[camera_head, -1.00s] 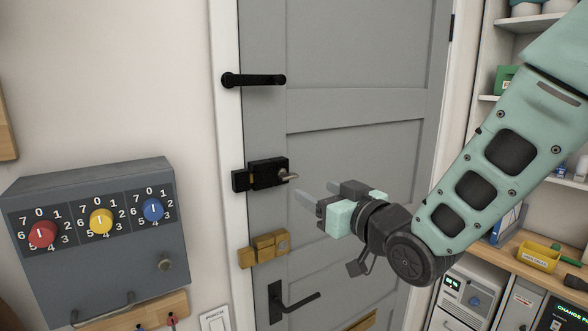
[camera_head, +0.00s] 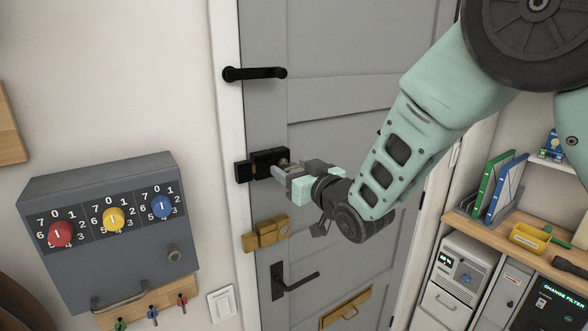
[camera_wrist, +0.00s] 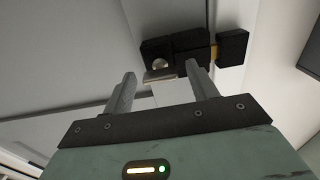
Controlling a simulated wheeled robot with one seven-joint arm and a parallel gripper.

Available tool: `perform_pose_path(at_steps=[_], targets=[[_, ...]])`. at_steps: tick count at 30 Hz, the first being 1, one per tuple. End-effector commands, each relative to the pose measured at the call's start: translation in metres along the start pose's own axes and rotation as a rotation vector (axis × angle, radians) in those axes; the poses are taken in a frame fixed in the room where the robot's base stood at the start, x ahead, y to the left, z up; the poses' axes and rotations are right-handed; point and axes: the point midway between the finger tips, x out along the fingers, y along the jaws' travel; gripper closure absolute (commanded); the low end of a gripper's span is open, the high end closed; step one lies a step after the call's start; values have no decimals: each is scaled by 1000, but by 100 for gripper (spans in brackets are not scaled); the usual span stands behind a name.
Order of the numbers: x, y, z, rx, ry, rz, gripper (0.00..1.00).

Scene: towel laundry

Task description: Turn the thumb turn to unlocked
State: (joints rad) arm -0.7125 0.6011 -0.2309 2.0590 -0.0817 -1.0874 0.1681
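The black lock (camera_head: 266,164) is on the grey door, between the upper black handle and the brass lock. In the wrist view the same black lock (camera_wrist: 187,47) is at the top, with its pale metal thumb turn (camera_wrist: 160,75) below its lower edge. My gripper (camera_head: 277,172) is at the lock's front right side; its fingers hide most of the thumb turn in the head view. In the wrist view my gripper (camera_wrist: 160,76) is open, with the thumb turn in the gap between its fingertips. Contact with either finger cannot be told.
A black handle (camera_head: 255,74) is above the lock. A brass lock (camera_head: 266,233) and a lower lever handle (camera_head: 296,283) are below. A grey box with coloured dials (camera_head: 110,230) hangs at left. A wooden counter (camera_head: 480,232) is at right.

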Motion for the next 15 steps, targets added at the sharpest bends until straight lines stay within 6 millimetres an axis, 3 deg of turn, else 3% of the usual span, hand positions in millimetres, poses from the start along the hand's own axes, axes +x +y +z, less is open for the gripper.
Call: perform_pose_path(at_steps=[1, 4, 15], targets=[[0, 0, 0, 0, 0, 0, 57], [0, 0, 0, 0, 0, 0, 84], [0, 0, 2, -39, 3, -1, 85]])
